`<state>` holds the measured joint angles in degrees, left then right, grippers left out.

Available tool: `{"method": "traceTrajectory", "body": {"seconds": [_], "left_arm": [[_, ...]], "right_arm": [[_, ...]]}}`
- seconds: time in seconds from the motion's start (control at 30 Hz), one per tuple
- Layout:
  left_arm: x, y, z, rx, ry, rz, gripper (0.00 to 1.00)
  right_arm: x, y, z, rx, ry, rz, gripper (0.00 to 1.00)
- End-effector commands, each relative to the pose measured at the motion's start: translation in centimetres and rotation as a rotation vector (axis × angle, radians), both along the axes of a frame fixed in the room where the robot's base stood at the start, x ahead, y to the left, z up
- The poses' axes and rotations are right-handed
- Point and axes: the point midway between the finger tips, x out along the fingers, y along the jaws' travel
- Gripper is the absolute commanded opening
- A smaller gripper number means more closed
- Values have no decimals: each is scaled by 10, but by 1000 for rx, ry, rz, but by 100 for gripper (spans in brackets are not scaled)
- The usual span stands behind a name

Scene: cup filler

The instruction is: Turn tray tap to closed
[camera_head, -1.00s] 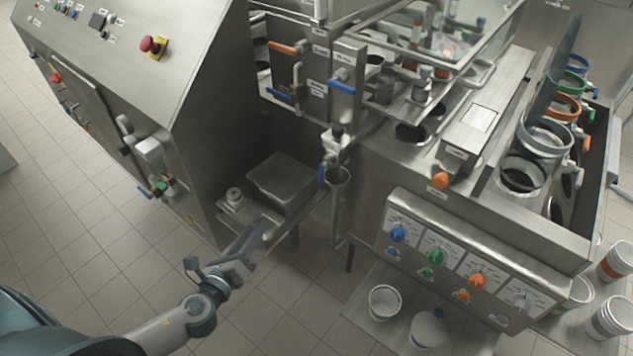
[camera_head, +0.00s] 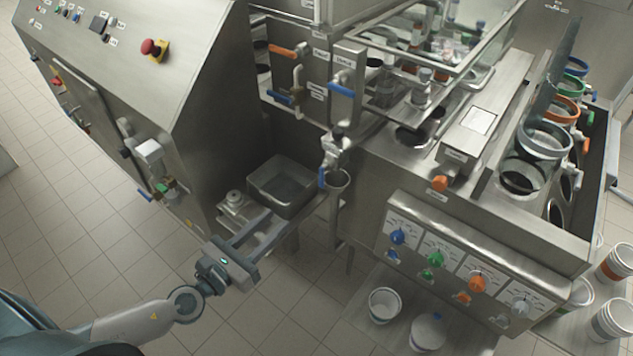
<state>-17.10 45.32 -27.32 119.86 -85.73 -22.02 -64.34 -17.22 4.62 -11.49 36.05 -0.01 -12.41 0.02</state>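A grey metal tray (camera_head: 285,187) sits low in the gap between the two machines. A tap (camera_head: 334,148) with a blue lever (camera_head: 322,178) stands at the tray's right side, above a round metal cup-like funnel (camera_head: 338,181). The lever hangs roughly downward. I cannot tell for sure which tap is the tray's. My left gripper (camera_head: 272,226) is in front of and below the tray, with two fingers spread and pointing up and right. It looks empty and apart from the blue lever. The fingertips overlap the front support in the picture. My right gripper is not in view.
A metal fitting (camera_head: 235,203) stands left of the tray, close to my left gripper. The sloped control cabinet (camera_head: 150,60) rises at left. A knob panel (camera_head: 450,262) and white buckets (camera_head: 384,304) are at right.

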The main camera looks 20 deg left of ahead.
Motion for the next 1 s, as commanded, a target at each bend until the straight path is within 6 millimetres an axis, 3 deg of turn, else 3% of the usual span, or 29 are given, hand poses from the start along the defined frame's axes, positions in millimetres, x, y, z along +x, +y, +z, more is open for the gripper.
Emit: {"method": "traceTrajectory", "body": {"seconds": [0.27, 1.0], "left_arm": [[27, -10, 4, -1, -2, 0, 30], [139, -51, 2, 0, -1, 1, 30]], "right_arm": [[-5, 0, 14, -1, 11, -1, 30], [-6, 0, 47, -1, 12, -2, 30]]}}
